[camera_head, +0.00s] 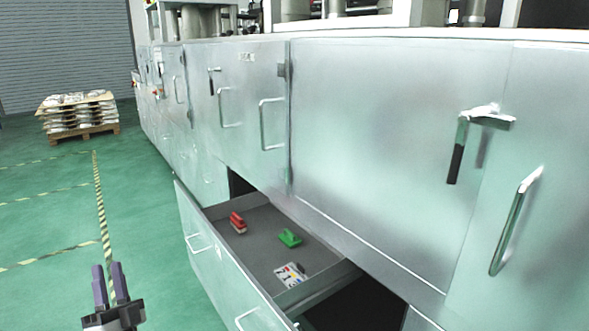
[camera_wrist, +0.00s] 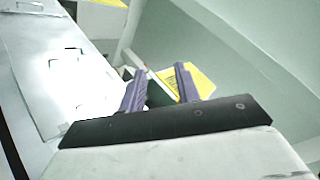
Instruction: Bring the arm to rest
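My gripper (camera_head: 109,270) is at the lower left of the head view, above the green floor and left of the open drawer. Its two purple fingers point up in that picture and stand apart. In the wrist view my gripper (camera_wrist: 160,78) also shows its fingers spread, with only background visible between them. I see nothing held. Most of my arm is out of view.
An open drawer (camera_head: 232,276) juts from the metal cabinets (camera_head: 370,120); it holds a red brush-like item (camera_head: 238,223), a green one (camera_head: 289,238) and a printed card (camera_head: 290,275). A loaded pallet (camera_head: 80,133) stands far left. The floor between is clear.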

